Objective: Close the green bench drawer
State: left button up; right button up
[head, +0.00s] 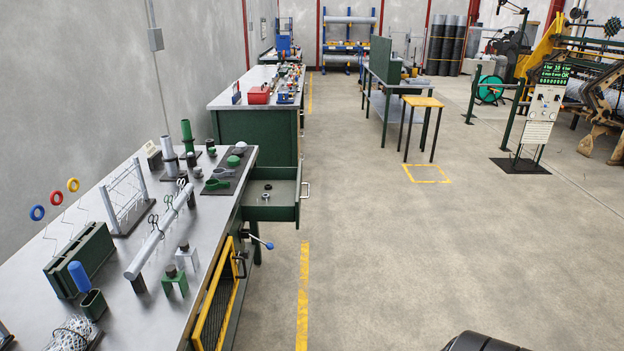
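The green bench drawer (283,214) is pulled out from the right side of the near workbench, at the bench's far end. Its open top shows a few small parts (266,192) lying inside. A light metal handle (305,190) is on its outer front, facing right. Neither my left nor my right gripper shows in the head view. Nothing touches the drawer's handle.
The near workbench (205,222) holds tools and racks. A green cabinet (250,126) stands beyond. Open floor (420,250) lies right of a yellow line (303,290).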

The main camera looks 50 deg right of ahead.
aim_at(283, 202)
jog(key=l+z, duration=0.35)
jog(key=l, duration=0.15)
jog(key=i+l+z, duration=0.1)
jog(key=l+z, duration=0.25)
jog(key=l, duration=0.15)
jog(key=i+l+z, duration=0.1)
jog(key=l+z, duration=0.3)
jog(key=i+l, duration=0.05)
jog(key=l, duration=0.1)
